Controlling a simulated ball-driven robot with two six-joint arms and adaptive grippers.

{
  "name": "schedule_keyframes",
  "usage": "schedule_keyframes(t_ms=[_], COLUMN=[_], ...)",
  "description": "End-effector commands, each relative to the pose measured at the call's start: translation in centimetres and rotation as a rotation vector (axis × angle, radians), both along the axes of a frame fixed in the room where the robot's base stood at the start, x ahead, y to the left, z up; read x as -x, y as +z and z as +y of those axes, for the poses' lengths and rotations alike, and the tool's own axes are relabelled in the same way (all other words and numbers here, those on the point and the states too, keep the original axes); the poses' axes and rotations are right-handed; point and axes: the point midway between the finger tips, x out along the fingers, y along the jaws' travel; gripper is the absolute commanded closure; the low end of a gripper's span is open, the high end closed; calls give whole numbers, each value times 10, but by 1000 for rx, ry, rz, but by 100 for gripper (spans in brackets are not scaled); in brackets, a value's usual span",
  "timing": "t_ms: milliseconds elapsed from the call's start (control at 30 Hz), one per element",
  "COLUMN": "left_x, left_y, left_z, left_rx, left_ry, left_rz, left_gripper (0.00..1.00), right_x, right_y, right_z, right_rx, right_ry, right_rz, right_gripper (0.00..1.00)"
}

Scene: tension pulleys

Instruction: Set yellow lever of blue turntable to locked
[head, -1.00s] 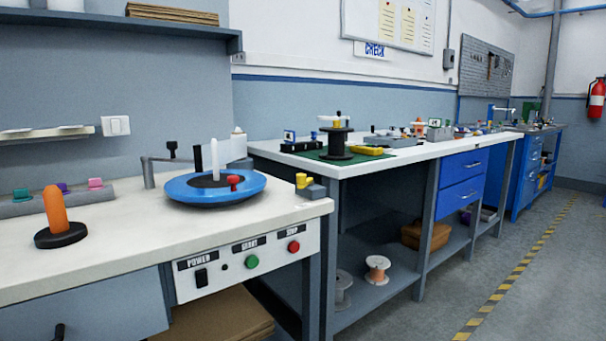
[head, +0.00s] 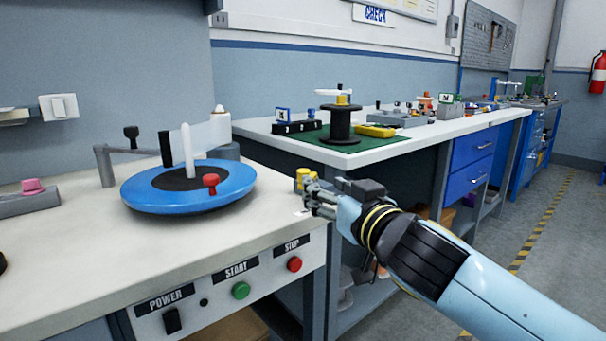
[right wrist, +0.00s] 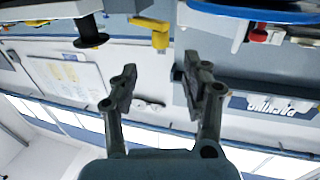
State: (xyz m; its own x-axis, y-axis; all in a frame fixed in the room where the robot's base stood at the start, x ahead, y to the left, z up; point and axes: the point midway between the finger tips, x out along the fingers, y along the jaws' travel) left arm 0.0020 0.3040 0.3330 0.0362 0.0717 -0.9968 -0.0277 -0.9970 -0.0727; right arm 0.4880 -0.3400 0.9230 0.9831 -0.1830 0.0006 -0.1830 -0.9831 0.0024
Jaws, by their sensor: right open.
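The blue turntable (head: 142,195) sits on the near white bench, with a black centre, a white upright peg and a red knob (head: 210,182). The yellow lever (head: 301,177) is at the bench's right corner; its lower part is hidden by my right gripper (head: 312,198). That gripper comes in from the right, its fingers overlapping the lever's base in the head view; I cannot tell whether they touch. In the upside-down right wrist view, the right gripper (right wrist: 160,88) is open and empty, with the yellow lever (right wrist: 157,36) beyond its fingertips and the turntable (right wrist: 262,13) at upper right.
The bench front carries a POWER switch (head: 172,320), a green START button (head: 240,290) and a red STOP button (head: 294,264). A second bench behind holds a black spool (head: 341,124) and a yellow tray (head: 376,131). The bench top before the turntable is clear.

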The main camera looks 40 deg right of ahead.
Motion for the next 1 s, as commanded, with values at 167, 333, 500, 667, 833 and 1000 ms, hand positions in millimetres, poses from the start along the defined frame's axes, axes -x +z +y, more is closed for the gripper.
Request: schedule_keyframes(t_ms=[167,333,500,667,833,1000], left_x=[9,6,-2,-6,-5,-4], left_y=[4,6,7,8,8,7], left_z=[3,3,3,3,3,3], left_rx=[-3,-3,-3,-3,-3,-3], left_ry=[-1,-1,-1,-2,-2,-1], left_rz=[14,9,-4,-9,-9,-7], left_gripper=[60,60,60,60,60,60], right_x=[-34,-67,-88,-95,-96,-96], right_y=[2,2,0,0,-1,-1], right_z=[-6,-12,-16,-17,-17,-17], right_rx=[-2,-4,-3,-3,-2,-3], right_ry=[-1,0,0,0,1,1], right_rz=[-4,-2,-1,0,1,0], right_gripper=[52,52,52,52,52,67])
